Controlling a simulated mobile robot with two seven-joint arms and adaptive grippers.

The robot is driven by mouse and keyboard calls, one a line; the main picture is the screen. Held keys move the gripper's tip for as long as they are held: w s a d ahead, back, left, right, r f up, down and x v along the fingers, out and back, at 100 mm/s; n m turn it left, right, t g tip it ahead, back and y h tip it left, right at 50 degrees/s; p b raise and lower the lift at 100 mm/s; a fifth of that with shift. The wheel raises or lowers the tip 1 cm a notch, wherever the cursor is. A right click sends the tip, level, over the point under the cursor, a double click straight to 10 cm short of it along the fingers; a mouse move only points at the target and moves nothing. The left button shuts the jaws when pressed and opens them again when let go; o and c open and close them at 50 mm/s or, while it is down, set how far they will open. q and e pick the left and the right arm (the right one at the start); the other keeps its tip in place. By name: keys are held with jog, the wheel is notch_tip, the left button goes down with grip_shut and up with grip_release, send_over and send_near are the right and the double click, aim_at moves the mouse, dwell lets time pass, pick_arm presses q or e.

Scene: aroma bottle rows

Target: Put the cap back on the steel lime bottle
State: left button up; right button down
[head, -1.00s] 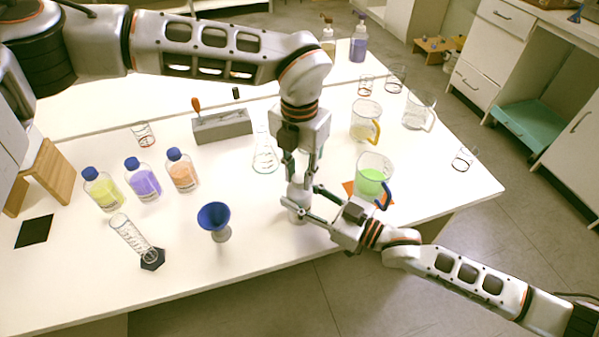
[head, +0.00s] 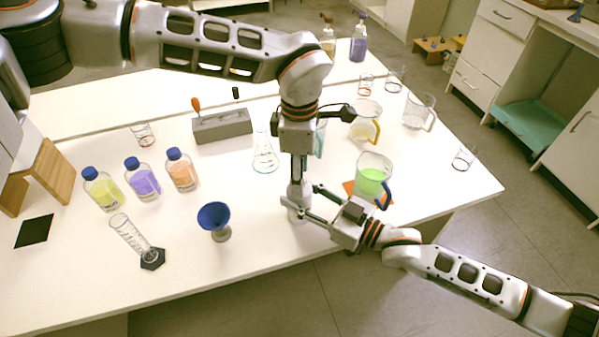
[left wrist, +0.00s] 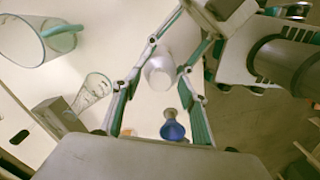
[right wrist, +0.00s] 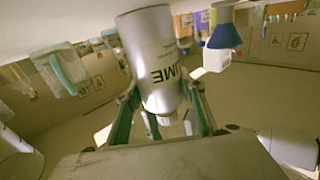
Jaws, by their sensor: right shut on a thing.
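The steel lime bottle (head: 298,206) stands upright near the table's front edge, and its "LIME" label shows upside down in the right wrist view (right wrist: 160,50). My right gripper (head: 300,203) is shut around its body from the right. My left gripper (left wrist: 160,74) is directly above the bottle, pointing down. Its fingers stand apart on either side of the pale round bottle top, with gaps. That top looks like a closed cap (left wrist: 160,72), but I cannot tell how firmly it is seated. No loose cap shows on the table.
A blue funnel-shaped cup (head: 213,217) stands left of the bottle. A beaker of green liquid (head: 371,180) stands close behind my right gripper. A conical flask (head: 264,155) and three blue-capped bottles (head: 143,180) stand farther left. The front table edge is close.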

pick_arm(q)
notch_tip(320, 180, up, 12)
dwell(0.7)
pick_arm(e)
jog(key=c, duration=1.2)
grip_release()
jog(key=v, duration=1.2)
